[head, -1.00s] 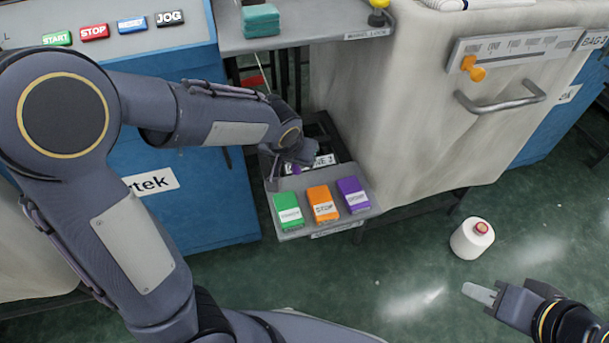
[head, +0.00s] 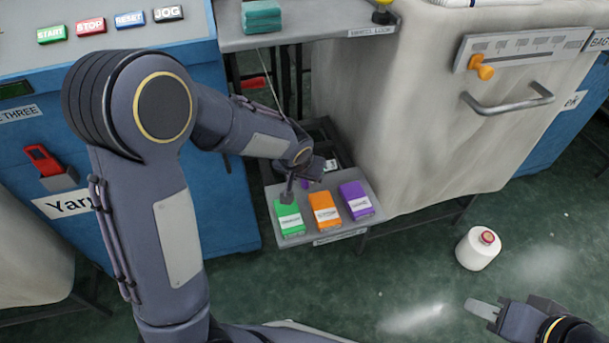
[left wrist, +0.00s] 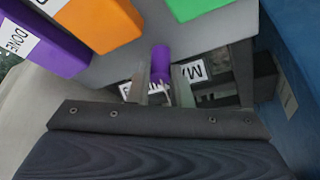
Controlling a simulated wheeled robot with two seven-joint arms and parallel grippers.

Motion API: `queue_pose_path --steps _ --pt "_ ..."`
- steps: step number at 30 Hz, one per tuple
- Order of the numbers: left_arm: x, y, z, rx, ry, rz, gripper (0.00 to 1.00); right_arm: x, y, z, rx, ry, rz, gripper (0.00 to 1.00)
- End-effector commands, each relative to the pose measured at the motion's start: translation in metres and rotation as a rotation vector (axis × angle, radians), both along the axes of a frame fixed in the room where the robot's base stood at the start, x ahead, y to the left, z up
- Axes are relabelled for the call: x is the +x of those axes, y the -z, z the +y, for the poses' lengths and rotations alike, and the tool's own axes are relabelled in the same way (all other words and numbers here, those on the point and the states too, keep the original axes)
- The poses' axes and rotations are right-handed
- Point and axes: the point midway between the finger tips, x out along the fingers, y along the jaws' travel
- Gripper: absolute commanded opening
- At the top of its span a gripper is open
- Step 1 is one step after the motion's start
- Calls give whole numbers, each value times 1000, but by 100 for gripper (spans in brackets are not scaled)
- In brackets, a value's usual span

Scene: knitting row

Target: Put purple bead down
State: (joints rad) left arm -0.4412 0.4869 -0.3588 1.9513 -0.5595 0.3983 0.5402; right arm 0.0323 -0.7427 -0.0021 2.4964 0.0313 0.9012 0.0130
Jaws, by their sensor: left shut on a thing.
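My left gripper (head: 304,180) is over the back part of a small grey shelf (head: 333,183), shut on the purple bead (head: 305,184). In the left wrist view the purple bead (left wrist: 160,60) is a short upright-looking cylinder between the fingertips (left wrist: 161,86). I cannot tell whether it touches the shelf. My right gripper (head: 484,309) is at the lower right, above the floor and away from the shelf; its jaw opening is unclear.
A green block (head: 289,220), an orange block (head: 324,209) and a purple block (head: 355,199), all labelled, sit along the shelf's front. A dark open frame lies behind the shelf. A white yarn cone (head: 478,248) stands on the floor at right.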

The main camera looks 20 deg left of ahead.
Motion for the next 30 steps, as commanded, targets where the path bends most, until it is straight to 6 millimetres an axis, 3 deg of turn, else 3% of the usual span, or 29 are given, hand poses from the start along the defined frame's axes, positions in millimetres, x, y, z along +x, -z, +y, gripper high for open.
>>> queue_pose_path --steps 2,3,7,19,30 --pt "0 4 0 0 0 0 0 0 4 0 0 0 0 33" --pt "0 3 0 0 0 0 22 0 3 0 0 0 0 33" --pt "0 2 0 0 0 0 39 0 3 0 0 0 0 33" --pt "-1 -7 0 -1 0 -1 40 0 -4 0 0 0 0 33" --pt "-32 -77 0 -3 1 -3 40 0 -32 0 0 0 0 33"
